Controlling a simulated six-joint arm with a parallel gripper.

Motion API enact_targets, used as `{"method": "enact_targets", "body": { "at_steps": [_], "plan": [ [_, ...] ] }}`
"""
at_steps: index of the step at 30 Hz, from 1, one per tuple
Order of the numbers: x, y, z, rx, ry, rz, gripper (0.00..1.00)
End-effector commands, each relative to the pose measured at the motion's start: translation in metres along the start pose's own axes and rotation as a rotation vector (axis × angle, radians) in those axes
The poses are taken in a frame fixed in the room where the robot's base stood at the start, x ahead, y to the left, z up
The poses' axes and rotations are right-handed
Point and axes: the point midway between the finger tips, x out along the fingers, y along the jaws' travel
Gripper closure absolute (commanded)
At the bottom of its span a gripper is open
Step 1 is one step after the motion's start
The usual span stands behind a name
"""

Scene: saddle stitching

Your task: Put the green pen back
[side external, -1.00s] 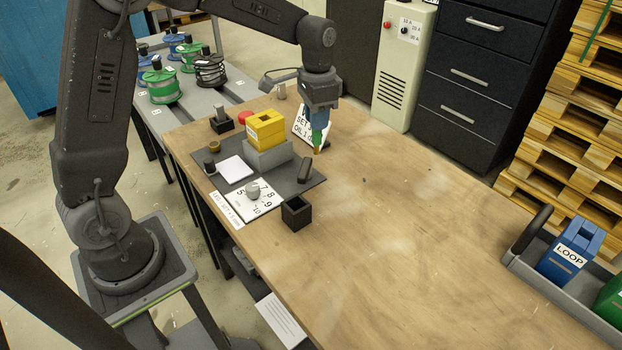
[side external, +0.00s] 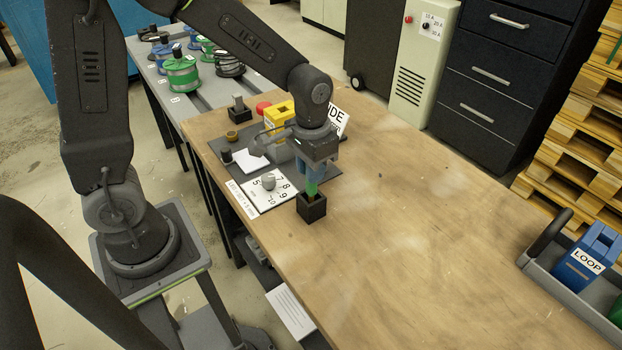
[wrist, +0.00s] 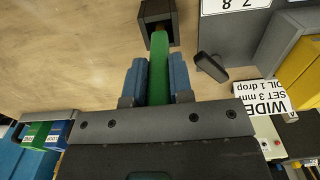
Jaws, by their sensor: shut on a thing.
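The green pen (side external: 312,188) is held upright in my gripper (side external: 310,174), whose blue fingers are shut on it. In the wrist view the green pen (wrist: 158,65) lies between the two blue fingers of my gripper (wrist: 158,78). Its tip is at the mouth of the small black square holder (side external: 311,208), which stands on the wooden bench. The holder also shows in the wrist view (wrist: 147,18). I cannot tell how deep the tip is in the holder.
A white numbered dial plate (side external: 268,192) with a grey knob lies left of the holder. A yellow block (side external: 277,115) and a white "WIDE" sign (side external: 337,121) stand behind. A grey tray with a blue "LOOP" box (side external: 588,256) is at right. The middle bench is clear.

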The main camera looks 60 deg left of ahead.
Motion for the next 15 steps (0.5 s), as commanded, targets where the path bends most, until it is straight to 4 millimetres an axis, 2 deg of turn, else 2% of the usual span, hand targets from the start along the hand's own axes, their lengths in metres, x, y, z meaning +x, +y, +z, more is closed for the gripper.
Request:
{"method": "enact_targets", "body": {
  "at_steps": [3,6,15],
  "plan": [
    [0.018,0.0,0.001,0.0,-0.006,0.0,1.0],
    [0.025,0.0,0.0,0.0,-0.003,0.0,1.0],
    [0.027,0.0,0.0,0.001,-0.001,0.0,1.0]
  ]
}}
